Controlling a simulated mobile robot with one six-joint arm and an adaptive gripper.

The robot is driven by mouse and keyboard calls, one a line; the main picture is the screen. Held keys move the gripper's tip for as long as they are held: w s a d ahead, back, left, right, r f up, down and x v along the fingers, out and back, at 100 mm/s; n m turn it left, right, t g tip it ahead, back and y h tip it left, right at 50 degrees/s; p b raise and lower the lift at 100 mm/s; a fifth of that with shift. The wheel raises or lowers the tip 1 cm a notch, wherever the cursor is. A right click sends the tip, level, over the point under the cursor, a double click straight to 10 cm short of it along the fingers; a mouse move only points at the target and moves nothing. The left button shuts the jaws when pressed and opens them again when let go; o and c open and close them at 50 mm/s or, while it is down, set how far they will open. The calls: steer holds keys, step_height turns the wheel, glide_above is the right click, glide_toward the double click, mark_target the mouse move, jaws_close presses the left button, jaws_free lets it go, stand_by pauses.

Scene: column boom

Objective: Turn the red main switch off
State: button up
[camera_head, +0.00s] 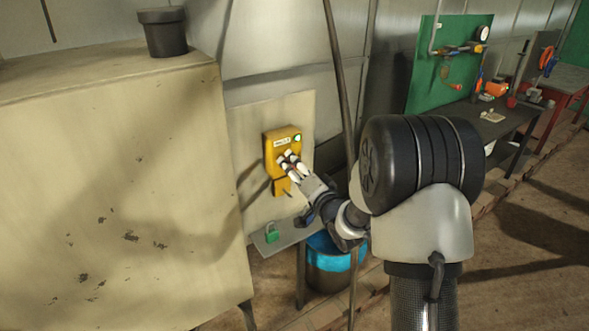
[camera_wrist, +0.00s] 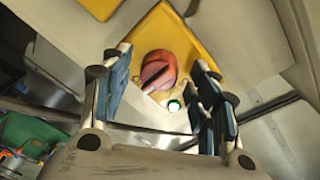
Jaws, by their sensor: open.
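The red main switch (camera_wrist: 157,70) is a round rotary knob on a yellow box (camera_wrist: 213,38) in the wrist view. A small green light (camera_wrist: 173,106) glows beside the knob. In the head view, the yellow box (camera_head: 271,146) hangs on a pale panel with the lit green light (camera_head: 298,138) at its upper right, and my fingers hide the knob. My gripper (camera_head: 287,160) is open, fingers pointing at the box front. In the wrist view, the knob appears between the fingers of my gripper (camera_wrist: 162,62). I cannot tell whether they touch it.
A green padlock (camera_head: 271,233) sits on a small shelf (camera_head: 292,236) below the box. A blue-topped drum (camera_head: 327,262) stands under it. A large beige cabinet (camera_head: 120,190) with a dark pot (camera_head: 163,33) stands close on the left. A workbench (camera_head: 490,125) is at the right.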

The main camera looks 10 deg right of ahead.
steer(key=shift+w, duration=0.25)
steer(key=c, duration=1.1)
